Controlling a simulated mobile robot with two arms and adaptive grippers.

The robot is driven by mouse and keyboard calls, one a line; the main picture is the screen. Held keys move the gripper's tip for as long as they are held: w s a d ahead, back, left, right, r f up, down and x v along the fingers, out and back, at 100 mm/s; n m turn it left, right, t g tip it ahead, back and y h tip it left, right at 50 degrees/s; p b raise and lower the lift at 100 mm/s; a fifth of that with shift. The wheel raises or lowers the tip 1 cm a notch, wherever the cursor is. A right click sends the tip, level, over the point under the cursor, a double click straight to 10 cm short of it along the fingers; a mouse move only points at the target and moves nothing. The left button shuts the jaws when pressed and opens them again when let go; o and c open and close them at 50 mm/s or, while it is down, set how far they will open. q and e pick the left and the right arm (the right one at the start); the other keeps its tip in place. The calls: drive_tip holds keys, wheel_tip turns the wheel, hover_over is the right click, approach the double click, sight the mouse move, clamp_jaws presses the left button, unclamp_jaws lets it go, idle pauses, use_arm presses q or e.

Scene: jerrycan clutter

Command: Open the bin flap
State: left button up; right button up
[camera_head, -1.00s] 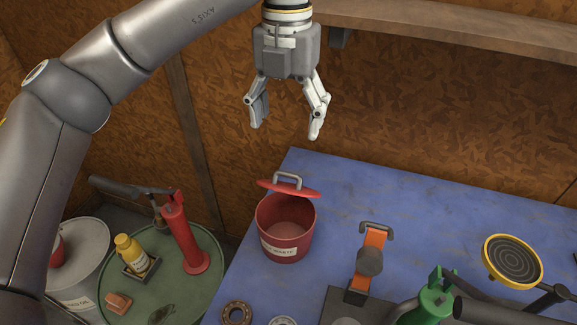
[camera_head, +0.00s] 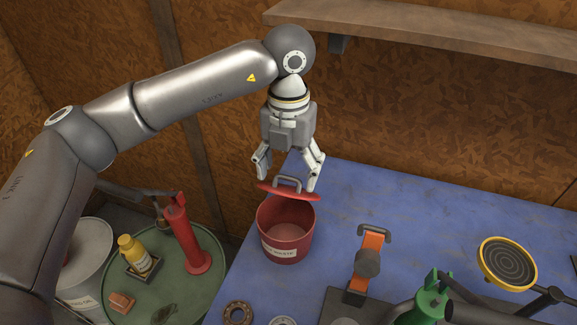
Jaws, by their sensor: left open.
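The red bin (camera_head: 285,233) stands on the blue table with a white label on its front. Its red flap (camera_head: 303,196) stands tilted up at the back rim, with a grey handle (camera_head: 288,183) on it, so I see into the bin's mouth. My left gripper (camera_head: 287,180) points down at the flap, its jaws open, with one finger on each side of the handle in the picture. I cannot tell whether the fingers touch the flap.
An orange tool (camera_head: 369,262), a green object (camera_head: 432,299) and a round yellow-rimmed disc (camera_head: 508,261) stand toward the front right. A wooden shelf (camera_head: 430,32) runs above. A green drum top (camera_head: 190,290) holds a red cylinder (camera_head: 186,236) and yellow bottle (camera_head: 133,252).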

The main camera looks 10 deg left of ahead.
drive_tip(key=shift+a, duration=0.1)
use_arm(q)
drive_tip(key=c, duration=1.6)
use_arm(e)
drive_tip(key=shift+a, duration=0.15)
use_arm(q)
clamp_jaws()
drive_tip(key=shift+o, duration=0.2)
unclamp_jaws()
drive_tip(key=shift+r, duration=0.1)
drive_tip(key=o, duration=0.4)
drive_tip(key=shift+c, duration=0.2)
use_arm(e)
drive_tip(key=shift+d, duration=0.2)
use_arm(q)
drive_tip(key=shift+o, duration=1)
drive_tip(key=shift+o, duration=0.8)
use_arm(e)
drive_tip(key=shift+a, duration=0.2)
